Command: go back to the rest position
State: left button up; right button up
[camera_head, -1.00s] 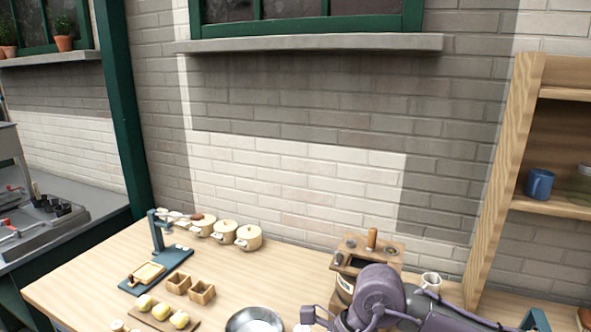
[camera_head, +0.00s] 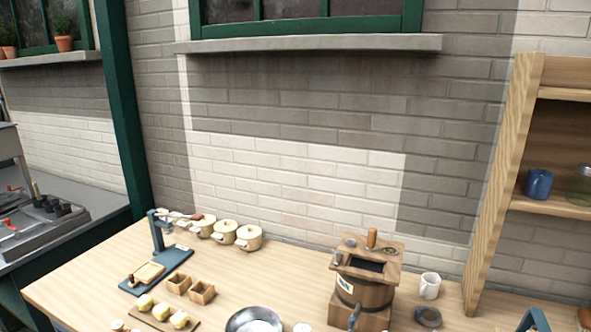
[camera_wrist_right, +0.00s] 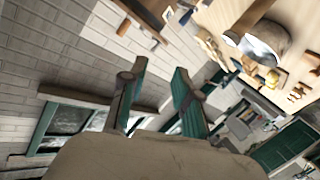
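My right gripper (camera_wrist_right: 158,85) shows in the right wrist view with its two fingers apart and nothing between them. My left gripper is in neither view. The wooden churn (camera_head: 364,285) stands upright on the table, with a handle sticking up from its top and a dark opening there. A white mug (camera_head: 429,286) stands to its right, apart from it.
The wooden table (camera_head: 90,285) also bears lidded pots (camera_head: 248,238), a blue stand (camera_head: 170,263), small wooden boxes (camera_head: 202,292), a board with yellow round items (camera_head: 180,320) and a metal bowl (camera_head: 253,321). A wooden shelf (camera_head: 493,190) with a blue mug (camera_head: 538,184) stands right.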

jog(key=s+d+f+m+g+h, duration=0.1)
jog(key=s+d+f+m+g, duration=0.15)
jog(key=s+f+g, duration=0.6)
jog(key=s+d+f+m+g, duration=0.1)
jog(key=s+d+f+g, duration=0.25)
jog(key=s+f, duration=0.9)
notch_tip(320, 180, down, 24)
jog(key=s+g+b, duration=0.2)
jog(key=s+d+f+g+b, duration=0.1)
jog(key=s+d+f, duration=0.1)
jog(key=s+f, duration=1.5)
jog(key=shift+d+f, duration=0.35)
jog(key=shift+f, duration=0.5)
jog(key=shift+n, duration=0.25)
